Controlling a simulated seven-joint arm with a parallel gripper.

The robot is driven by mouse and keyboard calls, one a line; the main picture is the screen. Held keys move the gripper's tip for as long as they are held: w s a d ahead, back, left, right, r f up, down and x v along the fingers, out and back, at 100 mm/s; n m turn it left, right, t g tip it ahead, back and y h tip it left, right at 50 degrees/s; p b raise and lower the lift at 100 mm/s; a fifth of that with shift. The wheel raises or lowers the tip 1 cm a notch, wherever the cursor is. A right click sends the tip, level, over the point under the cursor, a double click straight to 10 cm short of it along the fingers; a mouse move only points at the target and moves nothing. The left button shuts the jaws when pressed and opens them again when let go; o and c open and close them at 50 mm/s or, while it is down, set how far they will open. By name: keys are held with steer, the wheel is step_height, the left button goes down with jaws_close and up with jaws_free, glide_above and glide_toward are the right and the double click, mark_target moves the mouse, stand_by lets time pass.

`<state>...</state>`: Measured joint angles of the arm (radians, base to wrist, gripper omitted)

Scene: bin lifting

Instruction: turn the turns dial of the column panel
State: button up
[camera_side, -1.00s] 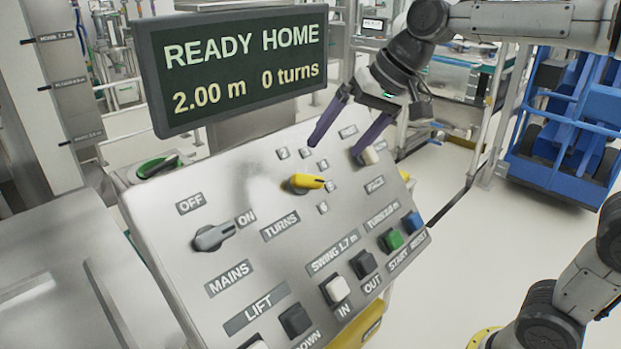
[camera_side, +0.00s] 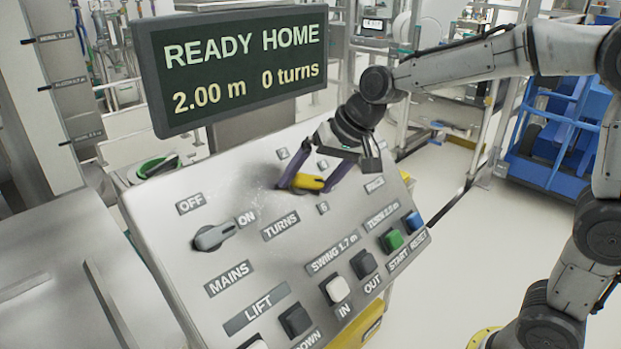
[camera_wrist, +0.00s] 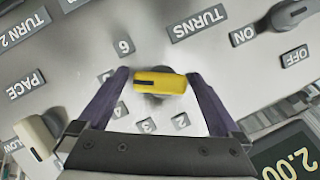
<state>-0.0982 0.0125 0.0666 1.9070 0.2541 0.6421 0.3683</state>
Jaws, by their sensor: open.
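The yellow turns dial (camera_side: 309,183) sits on the sloping column panel (camera_side: 245,285), above and right of the TURNS label. My gripper (camera_side: 306,186) is at the dial, its purple fingers spread with the dial between them. In the wrist view the dial (camera_wrist: 160,83) lies crosswise between the two fingers of my gripper (camera_wrist: 163,85). The left finger is close to the dial's marked end; a gap shows on the right. I cannot tell whether either finger touches it. Number labels, including 6, surround the dial, and some are hidden in the side view. The display reads READY HOME, 2.00 m, 0 turns.
The grey mains switch (camera_side: 214,236) is left of the dial. White, black, green and blue buttons line the panel's lower edge. The display (camera_side: 240,65) stands behind the panel. The pale pace knob (camera_wrist: 40,135) is near my gripper's left side in the wrist view.

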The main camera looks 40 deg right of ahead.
steer(key=c, duration=1.2)
steer(key=shift+c, duration=0.2)
steer(key=n+h, duration=0.1)
steer(key=n, duration=0.2)
steer(key=shift+r+h, duration=0.1)
steer(key=shift+h, duration=0.2)
steer(key=n+h, duration=0.1)
steer(key=n, duration=0.2)
steer(key=shift+w+r, duration=0.1)
steer(key=n+h, duration=0.2)
steer(key=n, duration=0.2)
steer(key=shift+a, duration=0.15)
steer(key=shift+n+t+h, duration=0.4)
steer(key=shift+n+h, duration=0.3)
steer(key=shift+n, duration=0.9)
